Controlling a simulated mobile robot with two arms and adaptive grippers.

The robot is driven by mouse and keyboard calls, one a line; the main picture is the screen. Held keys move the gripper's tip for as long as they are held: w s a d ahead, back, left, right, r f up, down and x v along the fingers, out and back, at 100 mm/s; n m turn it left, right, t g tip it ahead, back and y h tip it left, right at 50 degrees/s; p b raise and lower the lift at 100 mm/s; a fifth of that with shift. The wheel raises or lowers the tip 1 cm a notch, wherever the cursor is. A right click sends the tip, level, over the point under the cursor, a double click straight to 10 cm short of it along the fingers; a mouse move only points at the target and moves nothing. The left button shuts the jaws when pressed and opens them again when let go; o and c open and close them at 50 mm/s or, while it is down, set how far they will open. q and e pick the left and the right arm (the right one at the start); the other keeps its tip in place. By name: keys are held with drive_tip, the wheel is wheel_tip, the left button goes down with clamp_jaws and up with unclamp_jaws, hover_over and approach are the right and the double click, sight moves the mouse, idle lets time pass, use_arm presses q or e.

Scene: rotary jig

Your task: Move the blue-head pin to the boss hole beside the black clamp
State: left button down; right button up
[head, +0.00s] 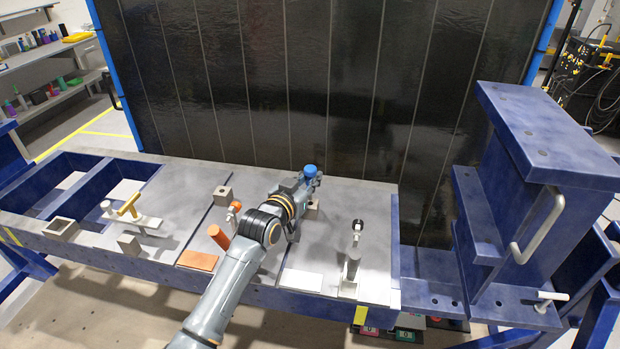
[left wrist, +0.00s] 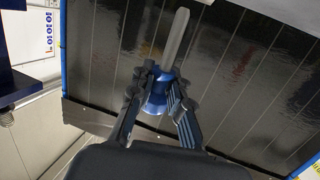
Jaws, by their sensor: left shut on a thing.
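My left gripper (head: 307,180) is shut on the blue-head pin (head: 310,171) above the middle of the jig plate. In the left wrist view the fingers (left wrist: 158,92) close around the blue head (left wrist: 156,100), and the pale shaft (left wrist: 175,40) sticks out beyond the fingertips. In the head view only the blue head shows clearly; the shaft is hidden. The black-tipped clamp (head: 357,228) stands upright to the right of the gripper. A small grey boss block (head: 313,209) sits just below the gripper, partly covered by it; its hole cannot be made out. My right gripper is out of view.
An orange clamp (head: 220,236) and another boss block (head: 222,195) stand left of my arm. A yellow-handled clamp (head: 128,208) is farther left. A tall dark panel (head: 300,80) rises behind the plate. A blue steel frame (head: 530,140) with a handle stands at right.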

use_arm(q)
drive_tip(key=shift+p, duration=0.3)
idle(0.6)
drive_tip(key=shift+f+b, duration=1.6)
drive_tip(key=shift+f, duration=0.6)
drive_tip(key=c, duration=1.2)
unclamp_jaws()
drive_tip(key=shift+s+f, duration=0.2)
drive_tip(key=shift+f, duration=0.05)
drive_tip(key=v, duration=1.2)
drive_tip(key=shift+r, duration=0.3)
